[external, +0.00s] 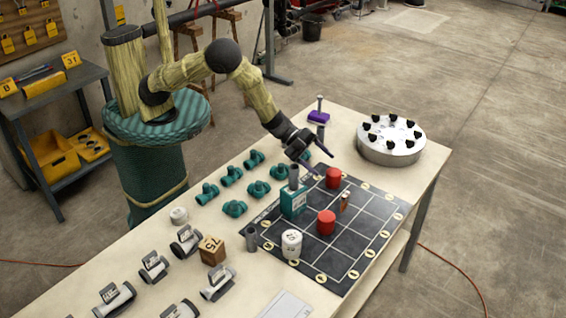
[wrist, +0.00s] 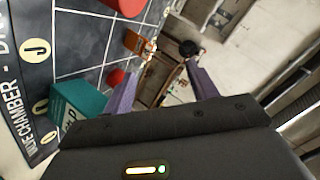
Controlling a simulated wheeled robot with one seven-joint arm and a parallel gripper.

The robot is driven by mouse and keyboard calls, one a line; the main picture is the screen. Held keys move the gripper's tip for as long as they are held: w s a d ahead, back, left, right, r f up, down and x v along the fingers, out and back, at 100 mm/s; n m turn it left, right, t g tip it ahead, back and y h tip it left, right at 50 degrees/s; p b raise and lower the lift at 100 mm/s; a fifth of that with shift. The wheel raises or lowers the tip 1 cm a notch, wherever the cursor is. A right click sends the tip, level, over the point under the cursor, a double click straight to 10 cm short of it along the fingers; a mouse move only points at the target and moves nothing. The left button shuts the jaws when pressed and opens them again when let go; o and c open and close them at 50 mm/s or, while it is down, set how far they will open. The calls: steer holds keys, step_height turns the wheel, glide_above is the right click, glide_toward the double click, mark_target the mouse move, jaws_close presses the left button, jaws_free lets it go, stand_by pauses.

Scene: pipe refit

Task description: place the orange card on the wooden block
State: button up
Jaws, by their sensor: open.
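A small upright orange-brown piece (external: 345,199), which looks like the orange card, stands on the black gridded mat (external: 340,252) beside a red cylinder (external: 326,222). In the wrist view the orange-brown piece (wrist: 133,41) shows near the top, beyond the left finger. The wooden block (external: 212,250), a brown cube with a dark number, sits on the table left of the mat. My gripper (external: 318,162) is open and empty above the mat's far side, apart from the card. Its purple fingers (wrist: 162,68) are spread in the wrist view.
A teal box (external: 293,203) stands on the mat near my gripper, with another red cylinder (external: 333,177) and a white cylinder (external: 291,244). Teal fittings (external: 232,175) and grey pipe pieces (external: 154,267) crowd the left. A round metal disc (external: 391,150) stands at the far right.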

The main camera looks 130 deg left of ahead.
step_height(320, 180, up, 5)
steer(key=s+d+m+p, duration=0.2)
steer(key=m+p, duration=0.2)
steer(key=m, duration=2.2)
steer(key=shift+t, duration=0.4)
step_height(320, 180, down, 5)
steer(key=shift+a, duration=0.1)
steer(key=p+x, duration=0.1)
steer(key=x, duration=0.4)
steer(key=p+x, duration=0.1)
steer(key=x, duration=0.5)
steer(key=shift+w+f, duration=0.2)
steer(key=shift+w, duration=0.1)
steer(key=shift+w+f, duration=0.1)
steer(key=shift+w, duration=0.1)
